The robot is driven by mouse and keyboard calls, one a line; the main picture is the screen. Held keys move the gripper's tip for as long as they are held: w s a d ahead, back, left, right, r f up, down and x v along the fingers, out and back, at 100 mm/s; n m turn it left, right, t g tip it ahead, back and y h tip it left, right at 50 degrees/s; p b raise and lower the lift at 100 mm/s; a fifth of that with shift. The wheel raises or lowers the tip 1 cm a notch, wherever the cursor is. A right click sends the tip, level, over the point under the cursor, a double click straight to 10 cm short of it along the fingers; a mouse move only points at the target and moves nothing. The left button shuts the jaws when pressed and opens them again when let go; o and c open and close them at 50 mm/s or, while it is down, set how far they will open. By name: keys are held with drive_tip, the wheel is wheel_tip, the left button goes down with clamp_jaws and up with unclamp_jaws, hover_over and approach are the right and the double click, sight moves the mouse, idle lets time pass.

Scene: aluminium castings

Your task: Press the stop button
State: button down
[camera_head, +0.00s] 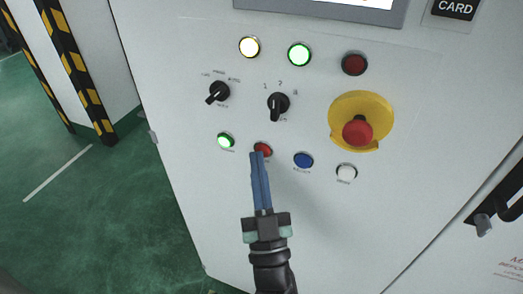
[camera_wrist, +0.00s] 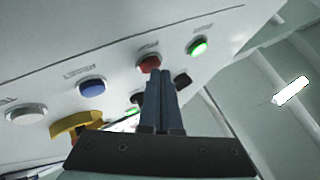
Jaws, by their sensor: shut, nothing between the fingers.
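The red flat button (camera_head: 263,149) is in the lower row of the white panel, between a lit green button and a blue button; its label is too small to read. My gripper (camera_head: 257,154) is shut and empty, with its blue fingers pointing up at the red button. The fingertips overlap the button's lower edge in the head view; I cannot tell whether they touch it. In the wrist view the red button (camera_wrist: 149,64) shows just beyond the fingertips (camera_wrist: 160,74). A separate red mushroom button (camera_head: 357,130) sits on a yellow surround at the right.
The lit green button (camera_head: 226,141) is left of the red one. The blue button (camera_head: 303,160) and white button (camera_head: 346,172) are to its right. Two black selector knobs (camera_head: 219,92) (camera_head: 278,104) and several lamps are above. Green floor (camera_head: 90,215) lies left of the cabinet.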

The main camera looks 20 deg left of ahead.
drive_tip(key=shift+w, duration=0.2)
drive_tip(key=shift+s, duration=0.1)
idle(0.4)
drive_tip(key=shift+s+p, duration=0.3)
drive_tip(key=shift+s, duration=0.45)
drive_tip(key=s+p, duration=0.1)
drive_tip(key=s, duration=0.4)
drive_tip(key=shift+a+p, duration=0.1)
drive_tip(key=shift+p, duration=0.3)
idle(0.4)
